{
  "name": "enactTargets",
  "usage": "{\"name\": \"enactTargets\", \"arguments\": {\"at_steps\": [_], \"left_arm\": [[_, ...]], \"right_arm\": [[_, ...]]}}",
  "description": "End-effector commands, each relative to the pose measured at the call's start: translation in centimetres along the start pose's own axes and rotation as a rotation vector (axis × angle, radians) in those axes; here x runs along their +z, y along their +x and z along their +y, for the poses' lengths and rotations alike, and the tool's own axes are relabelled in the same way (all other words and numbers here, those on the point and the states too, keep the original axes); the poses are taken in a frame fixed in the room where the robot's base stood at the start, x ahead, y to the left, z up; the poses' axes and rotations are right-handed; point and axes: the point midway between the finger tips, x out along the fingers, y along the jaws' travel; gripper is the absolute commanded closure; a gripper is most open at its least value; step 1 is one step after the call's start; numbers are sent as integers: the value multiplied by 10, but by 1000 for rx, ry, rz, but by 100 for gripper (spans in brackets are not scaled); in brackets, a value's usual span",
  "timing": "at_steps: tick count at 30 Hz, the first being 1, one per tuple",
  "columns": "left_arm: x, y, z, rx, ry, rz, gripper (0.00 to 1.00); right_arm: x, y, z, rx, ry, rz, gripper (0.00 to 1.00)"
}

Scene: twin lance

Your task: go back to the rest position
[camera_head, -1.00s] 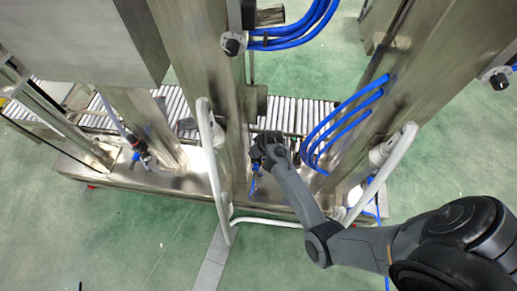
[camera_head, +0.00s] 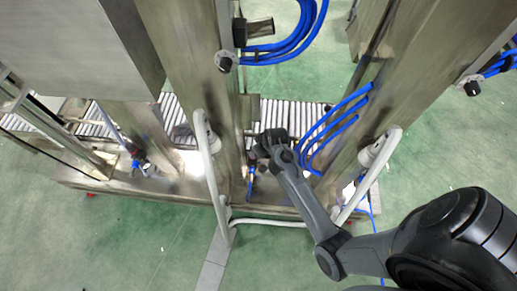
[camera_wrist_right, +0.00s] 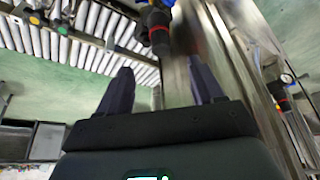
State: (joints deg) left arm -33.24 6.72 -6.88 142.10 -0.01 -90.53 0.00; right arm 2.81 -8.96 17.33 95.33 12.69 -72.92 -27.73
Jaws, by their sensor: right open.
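My right arm comes in from the lower right in the head view, and my right gripper (camera_head: 262,145) is over the steel machine base between two columns. Its jaws are too small to make out there. In the right wrist view the right gripper (camera_wrist_right: 163,85) shows two dark fingers spread apart with nothing held between them. A dark lance-like fitting with a red band (camera_wrist_right: 157,30) stands beyond the fingertips, apart from them. My left gripper is in neither view.
Steel columns (camera_head: 190,70) flank the right arm. White tube frames (camera_head: 213,170) stand in front, close to the forearm. Blue hoses (camera_head: 335,120) hang at the right column. A roller conveyor (camera_head: 285,115) runs behind. Green floor (camera_head: 130,235) in front is clear.

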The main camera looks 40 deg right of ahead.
Motion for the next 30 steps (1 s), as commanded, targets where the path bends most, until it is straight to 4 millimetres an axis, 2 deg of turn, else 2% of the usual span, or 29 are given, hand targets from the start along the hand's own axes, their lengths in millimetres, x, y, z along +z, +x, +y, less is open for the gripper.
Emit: {"name": "enactTargets", "arguments": {"at_steps": [13,16,20,23,26,30], "left_arm": [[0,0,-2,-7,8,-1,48],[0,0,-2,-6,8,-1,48],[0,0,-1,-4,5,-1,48],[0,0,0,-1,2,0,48],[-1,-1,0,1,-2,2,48],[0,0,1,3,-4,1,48]], "right_arm": [[1,-1,0,0,0,-1,33],[9,2,1,1,0,-14,33],[43,12,8,15,-10,-67,33],[89,15,17,47,-62,-124,33],[123,-5,17,74,-171,-142,33],[154,-54,-12,58,-299,-143,33]]}}
